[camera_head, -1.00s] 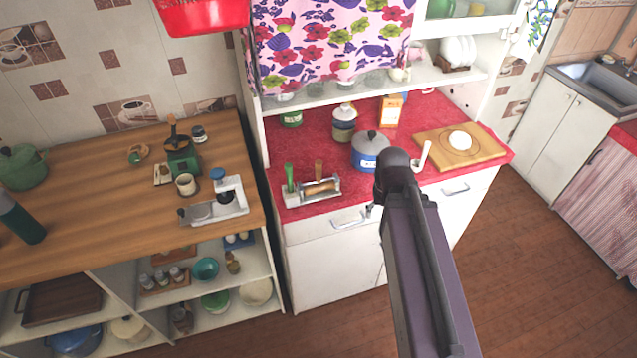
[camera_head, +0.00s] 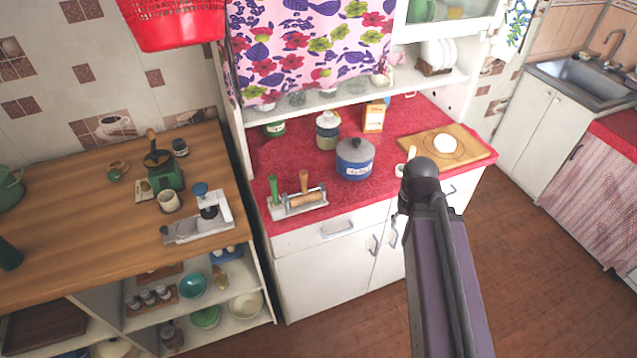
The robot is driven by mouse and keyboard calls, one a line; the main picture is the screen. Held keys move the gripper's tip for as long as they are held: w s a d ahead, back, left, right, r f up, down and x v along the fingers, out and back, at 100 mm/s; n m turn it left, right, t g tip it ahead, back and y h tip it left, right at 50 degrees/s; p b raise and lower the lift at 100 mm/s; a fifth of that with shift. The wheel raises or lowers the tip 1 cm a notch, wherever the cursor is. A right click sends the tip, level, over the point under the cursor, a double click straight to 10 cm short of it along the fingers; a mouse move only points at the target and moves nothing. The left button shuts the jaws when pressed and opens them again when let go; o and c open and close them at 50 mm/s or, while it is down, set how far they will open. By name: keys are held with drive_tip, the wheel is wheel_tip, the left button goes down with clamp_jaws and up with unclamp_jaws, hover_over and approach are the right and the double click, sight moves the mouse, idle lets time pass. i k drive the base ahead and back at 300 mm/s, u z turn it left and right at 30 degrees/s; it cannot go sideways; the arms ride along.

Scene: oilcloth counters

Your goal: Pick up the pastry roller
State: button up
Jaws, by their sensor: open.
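A holder (camera_head: 300,205) stands at the front left of the red counter. In it lies a light wooden cylinder (camera_head: 308,198), which looks like the pastry roller, though its shape is small at this distance. A green handle (camera_head: 273,189) and a brown wooden handle (camera_head: 304,181) stand upright at the holder. My arm reaches in from the lower right, in front of the counter and right of the holder. My gripper does not show clearly; it is out of sight beyond the arm's dark end.
A blue-grey lidded pot (camera_head: 354,160) stands right of the holder on the red counter (camera_head: 365,192). A wooden board (camera_head: 477,154) with a white ball (camera_head: 445,143) lies further right. A wooden counter (camera_head: 60,240) stands left, bearing a scale-like device (camera_head: 200,226).

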sight(304, 173)
drive_tip(key=z, duration=1.45)
drive_tip(key=k, duration=0.75)
drive_tip(key=u, duration=1.75)
